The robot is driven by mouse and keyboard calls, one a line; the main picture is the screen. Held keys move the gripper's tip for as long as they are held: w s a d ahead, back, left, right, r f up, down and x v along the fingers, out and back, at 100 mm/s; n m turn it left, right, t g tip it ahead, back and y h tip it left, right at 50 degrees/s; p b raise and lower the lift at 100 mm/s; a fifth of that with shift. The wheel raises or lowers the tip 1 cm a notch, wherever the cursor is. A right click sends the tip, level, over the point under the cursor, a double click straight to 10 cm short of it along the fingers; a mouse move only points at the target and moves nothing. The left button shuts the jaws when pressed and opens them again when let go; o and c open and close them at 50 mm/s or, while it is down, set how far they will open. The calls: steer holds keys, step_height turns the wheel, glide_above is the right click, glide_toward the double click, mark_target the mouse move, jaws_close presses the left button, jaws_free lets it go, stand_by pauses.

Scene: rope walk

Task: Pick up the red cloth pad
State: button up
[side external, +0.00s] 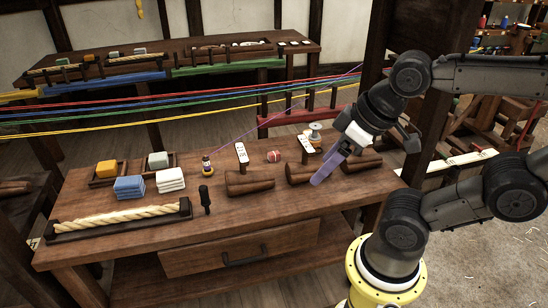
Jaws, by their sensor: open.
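A small rounded red object (274,156) with pale marks lies on the workbench (240,205), back of centre. It is the only small red thing I see on this bench; I cannot tell for sure that it is the cloth pad. A folded blue cloth pad (129,188) and a folded white one (170,180) lie farther left. My gripper (322,177), with purple fingers, is open and points down and left over the right part of the bench. It is to the right of the red object and apart from it, above the dark wooden rolls.
Brown wooden rolls (249,182) lie near the gripper. A white-topped spool (314,134), a white block with dark dots (241,153) and a small bottle (207,165) stand at the back. A rope in a tray (120,221) lies front left. Coloured ropes (190,106) stretch behind.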

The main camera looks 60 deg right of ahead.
steer(key=w+d+r+n, duration=0.3)
steer(key=w+r+n, duration=0.5)
steer(key=w+r, duration=0.15)
steer(key=w+d+n+g+h, duration=0.15)
steer(key=w+d, duration=0.35)
steer(key=w, duration=0.5)
steer(key=g+y, duration=0.2)
steer(key=g, duration=0.2)
glide_above(274, 153)
step_height(274, 153, down, 24)
steer(key=shift+h, duration=0.25)
steer(key=f, duration=0.7)
steer(key=shift+s+a+f, duration=0.15)
steer(key=shift+a+f, duration=0.1)
steer(key=shift+f, duration=0.05)
steer(key=shift+d+f, duration=0.2)
steer(key=shift+f, duration=2.65)
